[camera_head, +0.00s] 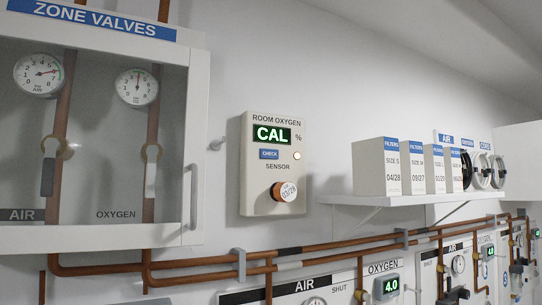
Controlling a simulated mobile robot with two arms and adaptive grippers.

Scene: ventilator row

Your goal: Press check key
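The check key (269,154) is a small blue button marked CHECK on the room oxygen sensor unit (257,205), a pale box on the wall. Above the key a display (272,135) reads CAL in green. A small light (297,156) glows at the key's right. Below is a round sensor (284,191) with an orange-brown rim and a label that reads 03/28. The key is in plain sight with nothing in front of it. Neither of my grippers is in view.
A zone valves cabinet (191,100) with two gauges stands out at the left, its handle (190,205) near the sensor unit. A shelf (350,200) at the right holds filter boxes (376,170) and coiled hoses. Copper pipes (210,261) and air and oxygen panels run below.

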